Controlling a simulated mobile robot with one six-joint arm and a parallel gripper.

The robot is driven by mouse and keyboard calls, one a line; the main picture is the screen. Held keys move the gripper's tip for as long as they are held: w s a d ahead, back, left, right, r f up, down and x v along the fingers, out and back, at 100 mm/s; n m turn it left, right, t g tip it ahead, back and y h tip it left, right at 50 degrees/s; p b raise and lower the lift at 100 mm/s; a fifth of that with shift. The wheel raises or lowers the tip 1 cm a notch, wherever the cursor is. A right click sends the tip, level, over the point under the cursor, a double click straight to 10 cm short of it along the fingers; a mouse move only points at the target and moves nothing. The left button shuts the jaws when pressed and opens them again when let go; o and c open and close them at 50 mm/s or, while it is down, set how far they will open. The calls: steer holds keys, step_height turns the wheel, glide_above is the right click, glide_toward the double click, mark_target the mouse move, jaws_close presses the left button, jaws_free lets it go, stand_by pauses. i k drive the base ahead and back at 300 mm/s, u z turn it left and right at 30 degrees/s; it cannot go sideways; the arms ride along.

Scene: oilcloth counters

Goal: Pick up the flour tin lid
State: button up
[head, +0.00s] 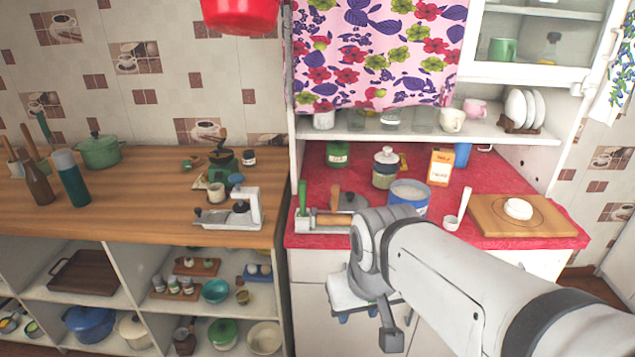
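A blue tin (408,192) stands on the red counter behind my arm. It is open at the top and full of something white, like flour. I cannot make out its lid for certain; part of the counter is hidden by my arm. A round white piece (518,208) lies on a wooden board at the right, but I cannot tell whether it is a lid. My gripper (358,314) hangs low in front of the cabinet, below the counter edge. Its fingers are small and partly hidden, so their opening is unclear.
The wooden board (490,222) fills the counter's right end. A white scoop (457,211), a lidded jar (385,168), an orange box (440,166) and a green tin (338,154) stand around the blue tin. A shelf (400,130) overhangs the back.

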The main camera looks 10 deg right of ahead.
mark_target(348, 200)
steer(key=i, duration=0.95)
steer(key=u, duration=0.05)
